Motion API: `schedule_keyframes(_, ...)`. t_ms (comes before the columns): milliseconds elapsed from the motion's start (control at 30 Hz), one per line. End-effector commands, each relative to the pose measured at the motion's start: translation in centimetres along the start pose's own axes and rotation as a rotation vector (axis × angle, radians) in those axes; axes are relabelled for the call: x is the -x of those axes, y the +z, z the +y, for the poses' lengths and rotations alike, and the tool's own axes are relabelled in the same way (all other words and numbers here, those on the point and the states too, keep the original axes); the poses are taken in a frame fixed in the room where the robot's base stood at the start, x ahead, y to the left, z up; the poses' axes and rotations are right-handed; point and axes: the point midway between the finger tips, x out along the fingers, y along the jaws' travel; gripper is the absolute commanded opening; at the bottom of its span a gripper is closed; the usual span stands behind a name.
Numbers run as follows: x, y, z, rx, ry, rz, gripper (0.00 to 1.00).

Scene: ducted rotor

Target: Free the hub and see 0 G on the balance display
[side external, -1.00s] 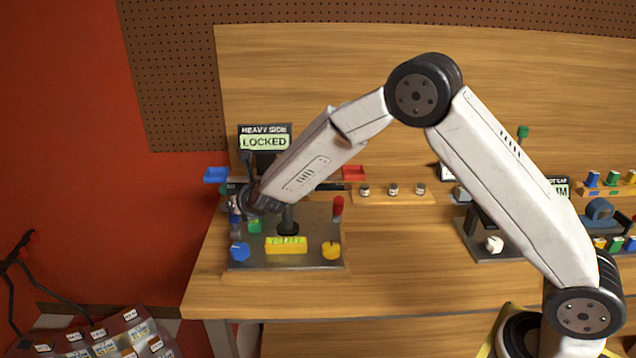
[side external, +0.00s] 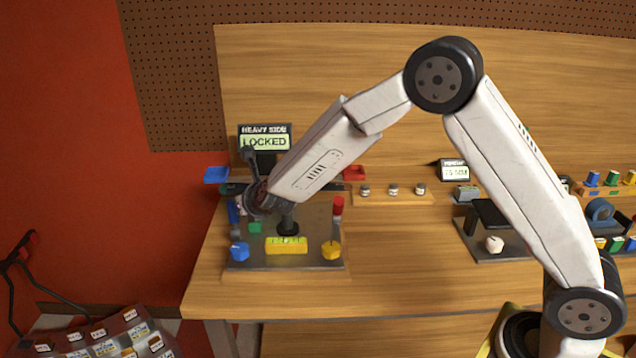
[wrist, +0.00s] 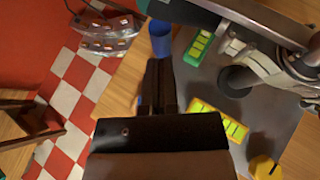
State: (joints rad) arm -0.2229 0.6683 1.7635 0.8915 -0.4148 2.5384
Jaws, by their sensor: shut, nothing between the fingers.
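The balance display (side external: 264,142) at the back of the rotor stand reads "HEAVY SIDE" and "LOCKED". The grey stand plate (side external: 312,262) carries a black central post (side external: 287,226); my arm hides much of the hub above it. A blue pan (side external: 216,174) is at the left and a red pan (side external: 354,172) at the right. A blue-topped lever (side external: 232,211) stands at the left of the plate, a red-topped lever (side external: 338,207) at the right. My gripper (wrist: 160,68) is shut and empty, just below the blue top (wrist: 160,35) in the wrist view; contact cannot be told.
A blue knob (side external: 239,252), a yellow knob (side external: 331,250), a yellow level (side external: 286,245) and a green level (side external: 254,227) are on the plate. A wooden strip with several small weights (side external: 393,198) lies to the right. The bench front between the stations is clear.

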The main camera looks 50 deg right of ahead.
Motion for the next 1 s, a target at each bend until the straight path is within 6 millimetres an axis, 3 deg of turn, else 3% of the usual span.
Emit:
schedule_keyframes(267, 0.1, -0.8, 0.3, 0.291, -0.017, -0.016, 0.00)
schedule_keyframes(1000, 1.1, -3.1, 1.3, 1.443, -0.131, -0.051, 0.00)
